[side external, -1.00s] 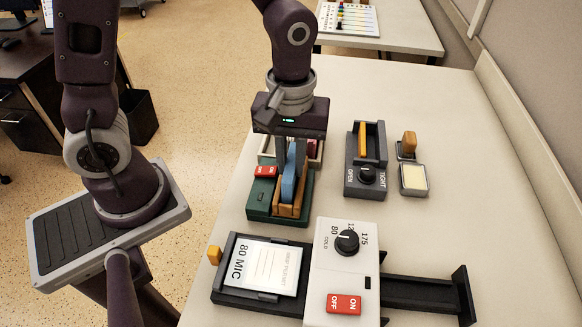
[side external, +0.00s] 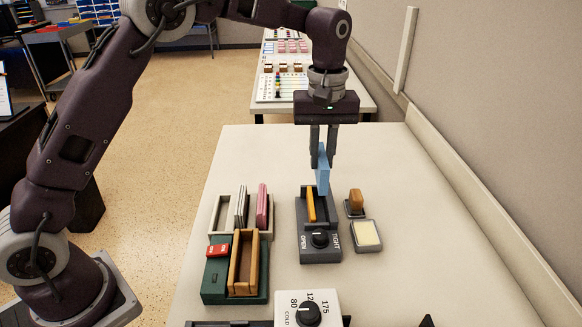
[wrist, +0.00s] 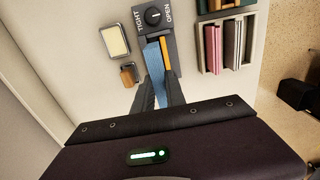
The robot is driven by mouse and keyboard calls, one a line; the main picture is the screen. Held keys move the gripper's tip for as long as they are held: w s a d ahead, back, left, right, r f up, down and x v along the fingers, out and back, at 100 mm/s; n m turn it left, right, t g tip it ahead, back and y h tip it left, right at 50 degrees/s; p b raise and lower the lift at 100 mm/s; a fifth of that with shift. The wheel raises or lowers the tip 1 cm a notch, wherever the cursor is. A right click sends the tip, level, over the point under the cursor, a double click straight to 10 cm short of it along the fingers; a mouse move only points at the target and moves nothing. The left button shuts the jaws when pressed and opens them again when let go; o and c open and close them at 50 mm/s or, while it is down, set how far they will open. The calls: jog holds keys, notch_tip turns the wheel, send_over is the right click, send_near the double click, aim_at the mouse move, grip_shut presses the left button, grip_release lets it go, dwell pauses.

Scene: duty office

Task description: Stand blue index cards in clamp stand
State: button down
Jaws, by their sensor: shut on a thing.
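My gripper (side external: 322,158) is shut on the blue index cards (side external: 323,178), a thin upright stack whose top is between the fingers. The stack's lower end is at the back part of the grey clamp stand (side external: 319,255), beside its orange-yellow plate (side external: 311,204). I cannot tell whether it touches the stand's floor. The stand has a black knob (side external: 319,238) between the words OPEN and TIGHT. In the wrist view, the blue cards (wrist: 153,66) run from the fingers to the clamp stand (wrist: 172,18), alongside the orange plate (wrist: 165,54).
Left of the stand is a green base (side external: 214,282) with a red switch (side external: 218,251) and an empty wooden trough (side external: 244,270). Behind it, a pale rack (side external: 219,216) holds white and pink cards. A cream pad (side external: 366,234) and a wooden-handled stamp (side external: 356,201) lie right of the stand.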

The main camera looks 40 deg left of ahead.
jog(key=shift+w+f, duration=0.25)
jog(key=shift+f, duration=0.15)
notch_tip(320, 180, down, 8)
jog(key=shift+f, duration=0.2)
jog(key=shift+s+f, duration=0.15)
jog(key=shift+f, duration=0.45)
jog(key=c, duration=1.3)
grip_release()
jog(key=shift+r, duration=4.65)
